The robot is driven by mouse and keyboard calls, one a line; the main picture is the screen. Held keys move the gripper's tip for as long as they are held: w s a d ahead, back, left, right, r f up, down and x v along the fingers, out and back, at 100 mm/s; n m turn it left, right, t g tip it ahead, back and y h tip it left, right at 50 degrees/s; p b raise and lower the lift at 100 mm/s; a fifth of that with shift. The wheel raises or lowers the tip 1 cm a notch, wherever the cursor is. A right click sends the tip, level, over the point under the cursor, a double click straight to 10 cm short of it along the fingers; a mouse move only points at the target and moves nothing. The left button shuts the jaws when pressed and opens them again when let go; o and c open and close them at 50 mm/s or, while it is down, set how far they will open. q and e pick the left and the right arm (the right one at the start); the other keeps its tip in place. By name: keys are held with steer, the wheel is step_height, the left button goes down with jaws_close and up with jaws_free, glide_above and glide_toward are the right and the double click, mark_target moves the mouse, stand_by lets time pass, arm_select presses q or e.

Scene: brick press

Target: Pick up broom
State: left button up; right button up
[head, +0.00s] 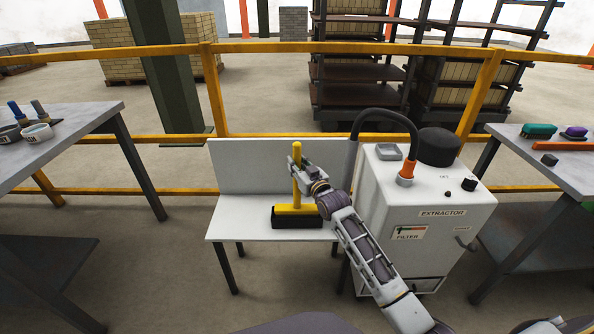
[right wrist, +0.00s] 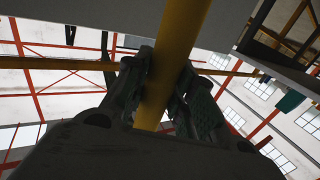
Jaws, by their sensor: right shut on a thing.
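A yellow broom (head: 298,209) with dark bristles stands upright on a small white table (head: 238,226) in the head view, its short yellow handle pointing up. My right gripper (head: 296,168) is shut on the handle, at about its middle. The bristles look to be at the tabletop; I cannot tell whether they touch it. In the right wrist view the yellow handle (right wrist: 174,60) runs between the two fingers of my right gripper (right wrist: 162,95). My left gripper is not in view.
A white extractor cabinet (head: 428,225) with a dark hose stands right of the small table. A yellow railing (head: 270,48) runs behind. A table (head: 65,125) with cups is at left; another (head: 545,170) with brushes is at right.

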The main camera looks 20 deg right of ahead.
mark_target(297, 143)
step_height(297, 143, up, 7)
steer(key=shift+r+p, duration=0.2)
steer(key=shift+p, duration=0.75)
steer(key=shift+r, duration=0.5)
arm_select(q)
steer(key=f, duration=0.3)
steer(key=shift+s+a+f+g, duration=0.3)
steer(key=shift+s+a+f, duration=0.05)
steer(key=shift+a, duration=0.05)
arm_select(e)
steer(key=shift+r, duration=0.1)
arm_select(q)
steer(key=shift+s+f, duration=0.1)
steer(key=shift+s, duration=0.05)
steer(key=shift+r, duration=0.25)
